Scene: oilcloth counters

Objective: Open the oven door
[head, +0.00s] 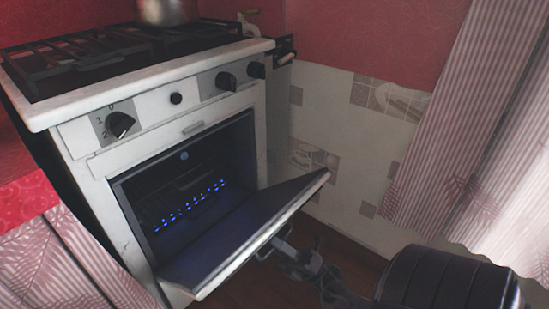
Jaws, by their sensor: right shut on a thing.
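The white oven (182,125) stands at the left and centre of the head view, with black knobs on its front panel. Its door (250,230) is hinged at the bottom and tilted well out and down, so the dark cavity (190,195) with a row of blue lights shows. My right gripper (280,243) is at the outer side of the door near its top edge, shut on what looks like the door handle. The handle itself is mostly hidden behind the door edge and the fingers. My left gripper is not in view.
A stovetop with black grates (80,60) and a metal pot (165,10) is on top of the oven. A red counter (22,195) with a striped curtain adjoins at left. A tiled wall (330,130) and striped curtain (440,110) stand at right. Some brown floor is free beneath the door.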

